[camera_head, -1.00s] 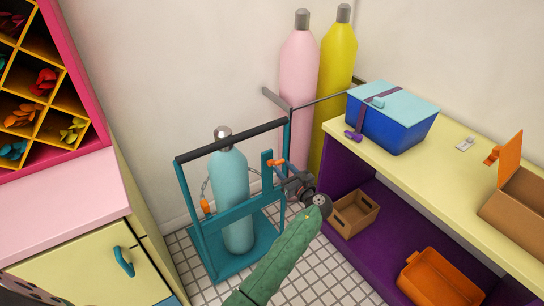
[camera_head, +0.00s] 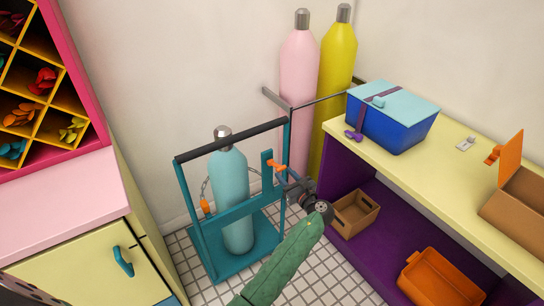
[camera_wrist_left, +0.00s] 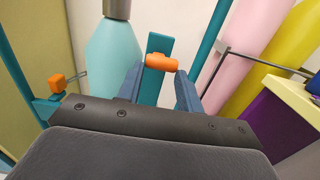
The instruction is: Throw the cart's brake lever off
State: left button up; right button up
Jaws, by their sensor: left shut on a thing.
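The teal cart (camera_head: 232,208) stands on the tiled floor and carries a light-blue gas cylinder (camera_head: 231,180). Its brake lever has an orange grip (camera_head: 277,165) by a short teal post at the cart's right side; the grip also shows in the left wrist view (camera_wrist_left: 161,61). My left gripper (camera_head: 283,173) reaches the lever from the right and front. In the left wrist view its two fingers (camera_wrist_left: 160,74) are on either side of the orange grip, shut on it. The lever's lower part is hidden. My right gripper is out of view.
A pink cylinder (camera_head: 298,75) and a yellow cylinder (camera_head: 337,60) stand behind a wall rail. A cream-topped purple shelf (camera_head: 440,185) stands close on the right, with a blue box (camera_head: 393,118) on it. A yellow cabinet (camera_head: 85,262) is at left.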

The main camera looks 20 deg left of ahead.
pick_arm(q)
jog(key=shift+d+f, duration=0.1)
jog(key=shift+f, duration=0.2)
jog(key=o, duration=0.9)
jog(key=shift+s, duration=0.1)
jog(key=shift+p+v, duration=0.8)
jog(key=shift+v, duration=1.15)
jog(key=p+v, duration=0.1)
jog(key=v, duration=0.3)
